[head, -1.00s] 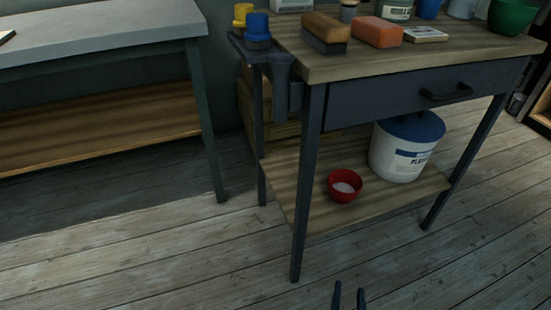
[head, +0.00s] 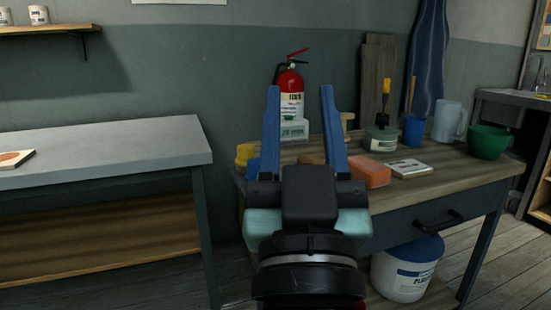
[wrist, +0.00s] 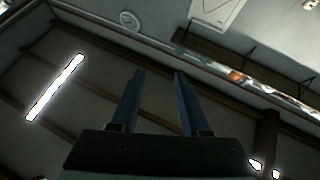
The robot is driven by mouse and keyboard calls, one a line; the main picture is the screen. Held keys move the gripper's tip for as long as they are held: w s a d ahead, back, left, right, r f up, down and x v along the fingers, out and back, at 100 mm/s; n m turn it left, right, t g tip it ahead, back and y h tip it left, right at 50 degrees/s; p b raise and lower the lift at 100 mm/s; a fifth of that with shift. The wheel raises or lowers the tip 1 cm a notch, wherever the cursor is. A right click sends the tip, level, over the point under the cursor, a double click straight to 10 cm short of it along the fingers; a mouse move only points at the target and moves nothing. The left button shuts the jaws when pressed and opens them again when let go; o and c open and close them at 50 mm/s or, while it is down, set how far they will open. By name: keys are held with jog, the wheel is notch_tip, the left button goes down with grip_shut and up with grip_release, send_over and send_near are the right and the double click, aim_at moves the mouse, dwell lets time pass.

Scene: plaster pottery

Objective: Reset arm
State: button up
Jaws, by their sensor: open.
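My gripper (head: 298,135) is raised in the middle of the head view, in front of the wooden worktable (head: 450,178). Its two blue fingers point up and stand apart, with nothing between them. In the wrist view my gripper (wrist: 158,95) also shows open and empty, with the ceiling, a long lamp (wrist: 55,87) and a wall clock (wrist: 130,20) beyond it. My arm and gripper hide part of the worktable's left side and its lower shelf.
The worktable holds an orange block (head: 370,172), a green bowl (head: 489,141), a pale jug (head: 449,121), a blue cup (head: 413,130) and a jar (head: 381,140). A fire extinguisher (head: 290,85) is behind. A grey bench (head: 110,152) stands left. A plaster bucket (head: 405,270) sits below.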

jog(key=s+a+r+t+p, duration=0.1)
jog(key=s+a+r+t, duration=0.2)
jog(key=s+r, duration=0.55)
notch_tip(320, 180, up, 39)
jog(key=w+p, duration=0.2)
jog(key=p, duration=3.6)
jog(key=shift+d+g, duration=0.3)
